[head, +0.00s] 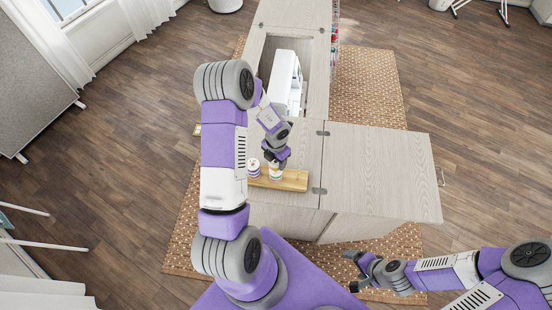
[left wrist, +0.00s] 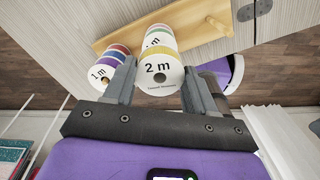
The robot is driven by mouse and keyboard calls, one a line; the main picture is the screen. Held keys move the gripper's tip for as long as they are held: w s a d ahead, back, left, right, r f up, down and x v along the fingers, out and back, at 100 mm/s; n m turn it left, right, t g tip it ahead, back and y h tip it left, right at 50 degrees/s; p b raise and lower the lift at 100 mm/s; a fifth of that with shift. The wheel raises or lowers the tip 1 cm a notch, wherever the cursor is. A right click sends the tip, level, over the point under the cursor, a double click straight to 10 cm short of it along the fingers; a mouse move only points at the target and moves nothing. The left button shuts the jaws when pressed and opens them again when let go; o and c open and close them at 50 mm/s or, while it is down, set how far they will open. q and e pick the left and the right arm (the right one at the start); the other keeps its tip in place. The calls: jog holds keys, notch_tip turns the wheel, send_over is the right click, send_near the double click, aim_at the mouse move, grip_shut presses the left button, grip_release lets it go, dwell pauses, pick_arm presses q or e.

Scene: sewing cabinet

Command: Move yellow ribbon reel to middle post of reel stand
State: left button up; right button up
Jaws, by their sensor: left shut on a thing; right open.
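The yellow ribbon reel (left wrist: 160,66) has a white face marked "2 m". It sits between the two fingers of my left gripper (left wrist: 156,90), which is shut on it. Behind it a green reel (left wrist: 160,32) shows in line with it, over the middle of the wooden reel stand (left wrist: 105,44). I cannot tell whether the yellow reel touches the green one or is around the post. In the head view the stand (head: 292,181) lies under my left gripper (head: 275,170). My right gripper (head: 362,270) is open and empty, away from the stand.
A stack of reels marked "1 m" (left wrist: 106,68) stands on the left post, close beside my left finger. The right post (left wrist: 218,26) is bare. A white sewing machine (head: 287,80) sits in the cabinet recess. The right cabinet leaf (head: 385,170) is mostly clear.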

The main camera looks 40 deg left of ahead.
pick_arm(q)
jog(key=shift+f+b, duration=0.55)
jog(key=shift+f, duration=1)
jog(key=o, duration=1.1)
notch_tip(320, 180, up, 8)
jog(key=shift+f+p, duration=0.15)
jog(key=shift+p, duration=0.6)
jog(key=shift+f, duration=0.1)
